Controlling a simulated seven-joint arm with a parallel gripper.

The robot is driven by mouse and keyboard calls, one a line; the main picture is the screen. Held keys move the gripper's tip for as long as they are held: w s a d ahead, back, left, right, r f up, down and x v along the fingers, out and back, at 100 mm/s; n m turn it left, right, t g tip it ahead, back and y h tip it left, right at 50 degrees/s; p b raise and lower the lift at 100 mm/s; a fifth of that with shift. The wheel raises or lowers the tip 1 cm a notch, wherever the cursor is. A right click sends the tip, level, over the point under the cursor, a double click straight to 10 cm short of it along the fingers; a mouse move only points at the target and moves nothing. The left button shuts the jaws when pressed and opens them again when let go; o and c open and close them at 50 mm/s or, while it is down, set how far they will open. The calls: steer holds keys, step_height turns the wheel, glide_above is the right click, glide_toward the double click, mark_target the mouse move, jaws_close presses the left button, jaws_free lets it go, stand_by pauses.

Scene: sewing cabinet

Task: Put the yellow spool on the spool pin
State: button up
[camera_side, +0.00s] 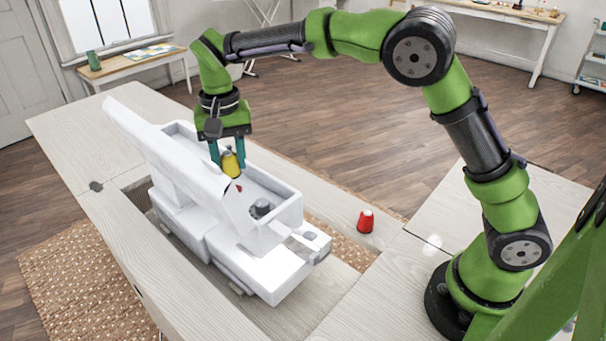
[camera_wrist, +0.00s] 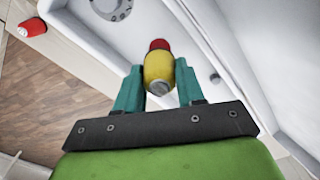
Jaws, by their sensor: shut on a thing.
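My gripper (camera_side: 228,160) points down over the open top of the white sewing machine (camera_side: 277,279), its teal fingers closed on the yellow spool (camera_side: 231,166). In the wrist view the yellow spool (camera_wrist: 158,68) sits between the fingertips, its grey end facing the camera. A small red part (camera_side: 238,187) shows just below the spool in the side view; in the wrist view a red part (camera_wrist: 160,44) shows just past it. I cannot tell whether they touch. I cannot make out the spool pin for certain.
A dark grey round knob (camera_side: 262,207) stands inside the machine's recess near its front end. The machine's raised white lid (camera_side: 160,150) stands along the left of the gripper. A red spool (camera_side: 366,221) stands on the cabinet top to the right, with clear surface around it.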

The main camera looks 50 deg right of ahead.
steer(key=shift+f, duration=0.8)
stand_by(0.4)
steer(key=shift+f, duration=0.35)
steer(key=shift+f, duration=0.1)
steer(key=o, duration=1.1)
step_height(320, 180, up, 17)
